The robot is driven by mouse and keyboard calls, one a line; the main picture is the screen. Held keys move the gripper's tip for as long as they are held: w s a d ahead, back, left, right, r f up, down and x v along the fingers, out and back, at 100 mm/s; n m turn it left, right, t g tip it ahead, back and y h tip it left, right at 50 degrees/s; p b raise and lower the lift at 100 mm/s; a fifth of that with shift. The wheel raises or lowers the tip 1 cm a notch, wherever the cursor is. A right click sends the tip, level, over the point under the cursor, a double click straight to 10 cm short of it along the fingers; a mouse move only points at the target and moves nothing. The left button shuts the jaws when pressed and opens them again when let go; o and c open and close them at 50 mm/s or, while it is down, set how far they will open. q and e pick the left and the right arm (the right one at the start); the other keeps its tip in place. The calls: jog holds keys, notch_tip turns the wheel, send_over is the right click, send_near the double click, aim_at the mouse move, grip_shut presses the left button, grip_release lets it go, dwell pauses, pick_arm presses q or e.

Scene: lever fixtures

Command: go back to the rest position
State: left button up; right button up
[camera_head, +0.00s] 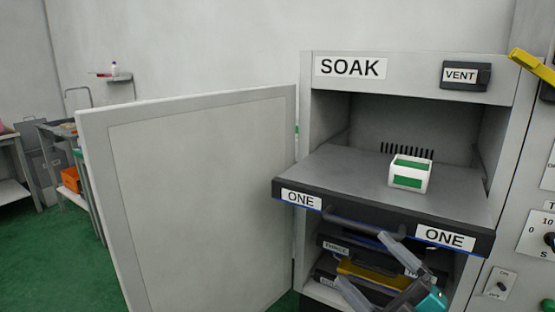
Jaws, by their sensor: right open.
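My right gripper (362,260) is at the bottom of the head view, in front of the cabinet and below the handle of the top shelf. Its two grey fingers are spread apart with nothing between them. One fingertip shows close to the handle; I cannot tell whether they touch. My left gripper is not in view.
The SOAK cabinet (409,70) has its door (200,200) swung open to the left. Shelf ONE (340,180) is pulled out and carries a white and green block (409,174). Lower shelves sit below it. A yellow lever (532,66) juts out at the upper right. A control panel stands at the right edge.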

notch_tip(320, 180, down, 13)
jog(key=s+d+m+h, duration=0.2)
jog(key=d+m+h, duration=0.1)
jog(key=m+h, duration=0.7)
jog(key=s+f+m+g+h, duration=0.3)
jog(key=s+f+m+g, duration=0.3)
jog(key=s+f, duration=0.7)
notch_tip(320, 180, down, 3)
jog(key=m, duration=0.2)
jog(key=shift+a+f+m, duration=0.15)
jog(key=shift+f+m, duration=0.05)
jog(key=shift+m, duration=0.1)
